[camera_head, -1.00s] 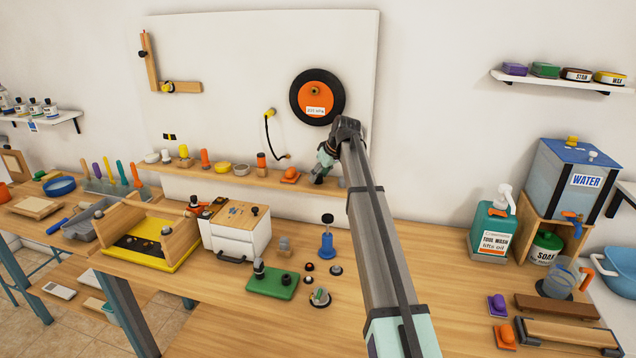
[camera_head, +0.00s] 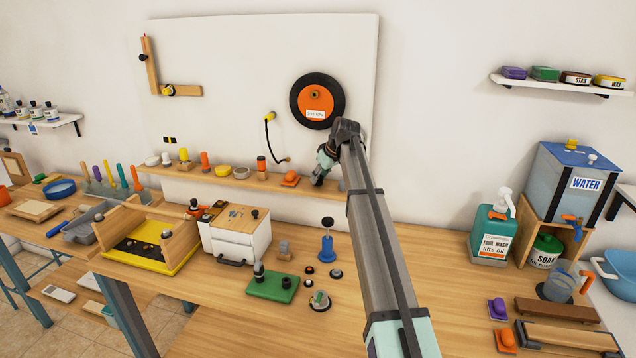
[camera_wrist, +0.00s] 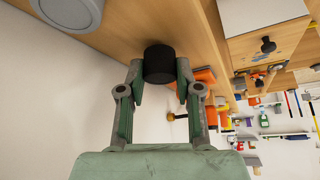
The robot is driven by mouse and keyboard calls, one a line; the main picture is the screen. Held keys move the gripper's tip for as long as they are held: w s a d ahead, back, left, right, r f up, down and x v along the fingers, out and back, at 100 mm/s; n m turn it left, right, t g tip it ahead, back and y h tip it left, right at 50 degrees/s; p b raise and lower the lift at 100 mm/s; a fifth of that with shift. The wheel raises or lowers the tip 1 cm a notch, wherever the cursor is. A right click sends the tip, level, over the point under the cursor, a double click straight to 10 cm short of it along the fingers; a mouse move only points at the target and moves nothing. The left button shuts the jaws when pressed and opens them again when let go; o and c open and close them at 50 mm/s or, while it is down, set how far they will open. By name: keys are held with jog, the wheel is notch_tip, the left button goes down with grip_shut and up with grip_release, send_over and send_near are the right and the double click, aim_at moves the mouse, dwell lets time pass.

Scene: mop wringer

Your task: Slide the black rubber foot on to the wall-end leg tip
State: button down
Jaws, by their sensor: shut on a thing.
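My gripper (camera_head: 319,177) is at the right end of the wall shelf (camera_head: 225,179), low over it and close to the white wall. In the wrist view, both green-grey fingers of my gripper (camera_wrist: 159,76) are closed on the black rubber foot (camera_wrist: 159,60), a short dark cylinder. The foot appears close to the wooden surface behind it; I cannot tell whether they touch. I cannot pick out the wall-end leg tip in either view.
An orange block (camera_head: 290,178) stands on the shelf just left of my gripper. A grey round thing (camera_wrist: 70,8) is near the foot in the wrist view. Below are a white drawer box (camera_head: 238,238), a blue stand (camera_head: 327,243) and a green plate (camera_head: 272,287).

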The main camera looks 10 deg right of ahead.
jog(key=shift+r+p, duration=0.65)
jog(key=shift+r, duration=1.5)
